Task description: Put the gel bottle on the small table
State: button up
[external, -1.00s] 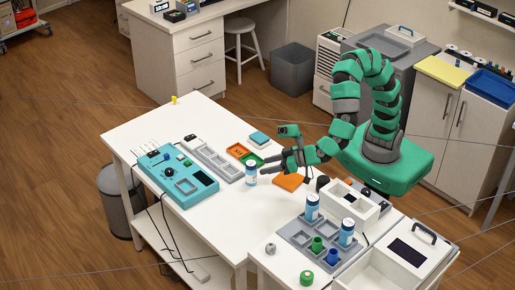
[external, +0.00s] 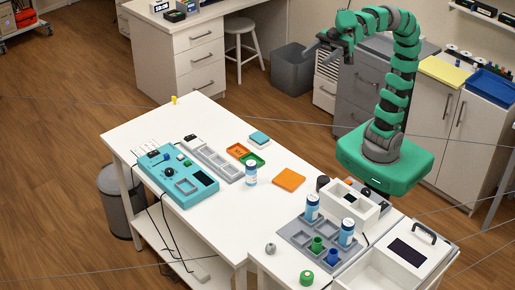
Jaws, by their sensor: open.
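A white bottle with a blue label (external: 251,175) stands upright on the long white table (external: 218,215), beside the green tray. Two similar blue-and-white bottles stand in the grey compartment tray (external: 293,236) at the front right: one at its back (external: 312,208) and one at its right (external: 347,233). Which of them is the gel bottle cannot be read from the labels. The grey tray is on a second white table section (external: 276,275) at the front right. My gripper (external: 332,50) is open and empty, raised high above the back of the table, well away from the bottles.
A teal device (external: 178,178), a grey compartment strip (external: 212,158), orange and green trays (external: 244,155) and an orange pad (external: 289,179) lie on the table. White open boxes (external: 370,270) stand at the right. The long table's front part is clear.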

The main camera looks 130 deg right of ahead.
jog(key=shift+o, duration=0.2)
jog(key=s, duration=0.1)
jog(key=s+d+r+h, duration=0.1)
jog(key=s, duration=0.1)
jog(key=shift+d+r, duration=0.1)
jog(key=shift+w, duration=0.1)
